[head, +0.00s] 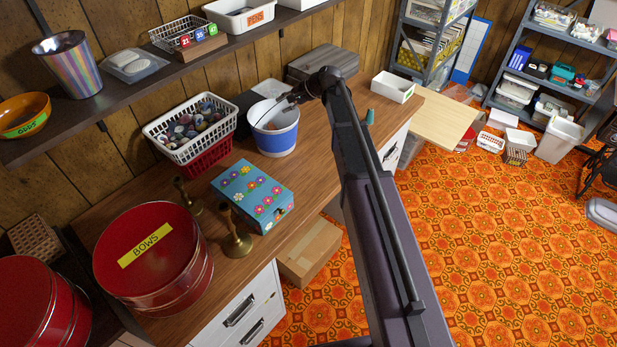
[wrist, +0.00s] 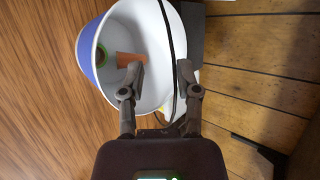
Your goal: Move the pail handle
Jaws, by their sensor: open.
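The pail (head: 274,138) is white inside with a blue band outside and stands on the wooden counter. It also shows in the wrist view (wrist: 150,28), with a green ring and an orange-brown spool inside. Its handle (wrist: 172,35) is a thin dark wire arc, running between my two fingers near the right one. My gripper (wrist: 161,78) is open. The left finger reaches over the pail's inside, and the right finger is at the outer side of the handle. In the head view my gripper (head: 289,99) is at the pail's back right, partly hidden by my arm.
A white basket of yarn (head: 193,124) stands left of the pail. A flowered blue box (head: 252,194), brass candlesticks (head: 235,240) and a red BOWS tin (head: 153,257) stand nearer. A white bin (head: 393,88) and teal spool (head: 370,116) are to the right. The plank wall is behind.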

